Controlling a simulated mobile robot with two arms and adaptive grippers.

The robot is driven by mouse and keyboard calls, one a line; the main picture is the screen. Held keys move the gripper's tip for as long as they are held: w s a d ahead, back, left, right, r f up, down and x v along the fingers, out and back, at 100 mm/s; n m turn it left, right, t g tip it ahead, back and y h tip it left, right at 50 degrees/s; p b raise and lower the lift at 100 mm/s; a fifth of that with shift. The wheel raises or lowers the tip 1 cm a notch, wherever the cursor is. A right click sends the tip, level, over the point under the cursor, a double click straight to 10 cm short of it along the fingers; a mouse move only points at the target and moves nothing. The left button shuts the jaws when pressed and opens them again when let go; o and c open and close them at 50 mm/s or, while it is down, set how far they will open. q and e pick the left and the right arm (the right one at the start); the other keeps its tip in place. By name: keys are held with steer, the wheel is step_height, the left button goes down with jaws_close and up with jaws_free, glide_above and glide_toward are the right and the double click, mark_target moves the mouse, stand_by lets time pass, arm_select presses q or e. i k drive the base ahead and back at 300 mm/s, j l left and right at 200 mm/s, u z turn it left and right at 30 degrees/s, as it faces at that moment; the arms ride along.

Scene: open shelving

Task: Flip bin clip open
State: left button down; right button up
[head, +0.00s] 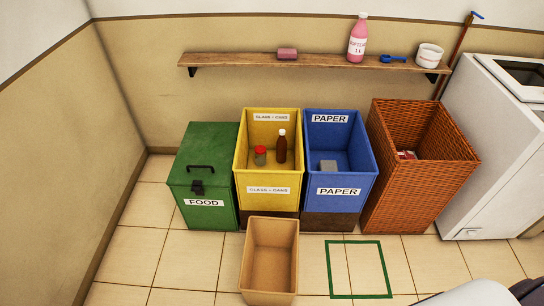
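The green FOOD bin (190,205) stands on the floor at the left of the row of bins. Its lid (195,152) is down and has a black handle (200,168) on it. A black clip (197,188) sits at the front, where the lid's edge meets the body. The clip is small in this view, and I cannot tell whether it is latched. Neither of my grippers is in view. A pale and dark part of my own body shows at the bottom right corner.
A yellow bin (268,200) stands right of the green bin, then a blue PAPER bin (340,200) and a wicker basket (415,200). An open brown box (270,285) stands in front of the yellow bin. A wooden shelf (240,61) is above. The floor at front left is clear.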

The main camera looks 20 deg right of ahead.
mark_target(196, 188)
steer(key=i+j+z, duration=0.2)
steer(key=z, duration=0.2)
steer(key=i+j+z, duration=0.15)
steer(key=j+z, duration=0.2)
steer(key=i+j+z, duration=0.15)
steer(key=j+z, duration=0.5)
steer(key=z, duration=0.15)
steer(key=i+j, duration=0.05)
